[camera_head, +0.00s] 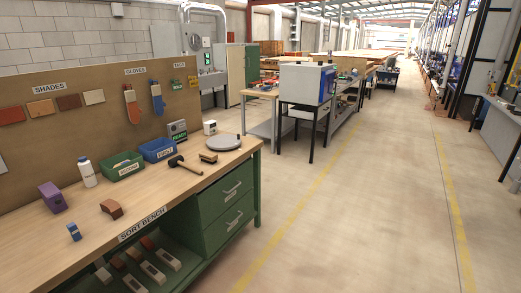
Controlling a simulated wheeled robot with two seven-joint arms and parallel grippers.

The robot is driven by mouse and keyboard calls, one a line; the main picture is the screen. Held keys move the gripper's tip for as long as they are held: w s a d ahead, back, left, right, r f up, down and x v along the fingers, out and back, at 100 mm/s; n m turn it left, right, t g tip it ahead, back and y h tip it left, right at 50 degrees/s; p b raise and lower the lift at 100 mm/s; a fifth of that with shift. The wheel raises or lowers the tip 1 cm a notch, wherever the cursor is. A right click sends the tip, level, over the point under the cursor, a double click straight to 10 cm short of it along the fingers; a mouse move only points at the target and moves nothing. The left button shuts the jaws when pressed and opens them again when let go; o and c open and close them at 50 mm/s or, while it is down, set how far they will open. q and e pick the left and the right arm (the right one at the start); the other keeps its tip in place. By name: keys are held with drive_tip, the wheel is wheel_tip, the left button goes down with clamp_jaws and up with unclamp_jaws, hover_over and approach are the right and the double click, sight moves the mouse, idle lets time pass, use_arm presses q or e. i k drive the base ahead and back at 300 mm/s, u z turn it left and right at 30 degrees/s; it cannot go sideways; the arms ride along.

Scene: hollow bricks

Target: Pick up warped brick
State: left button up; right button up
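A small reddish-brown brick (111,208) lies on the wooden top of the sort bench (150,196), near its front edge. Its outline looks bent, but it is too small to be sure that it is the warped one. A purple block (52,197) stands further left on the bench. A small blue and white item (74,231) stands near the front left; what it is cannot be told. Neither of my grippers is in view.
A white bottle (88,172), a green bin (122,167), a blue bin (158,150), a mallet (188,164), a brush (208,157) and a round grey disc (223,142) also occupy the bench. The floor (350,200) to the right is clear.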

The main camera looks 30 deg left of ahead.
sight(110, 206)
drive_tip(key=i, duration=1.75)
drive_tip(key=u, duration=4.2)
drive_tip(key=i, duration=0.5)
drive_tip(key=z, duration=0.05)
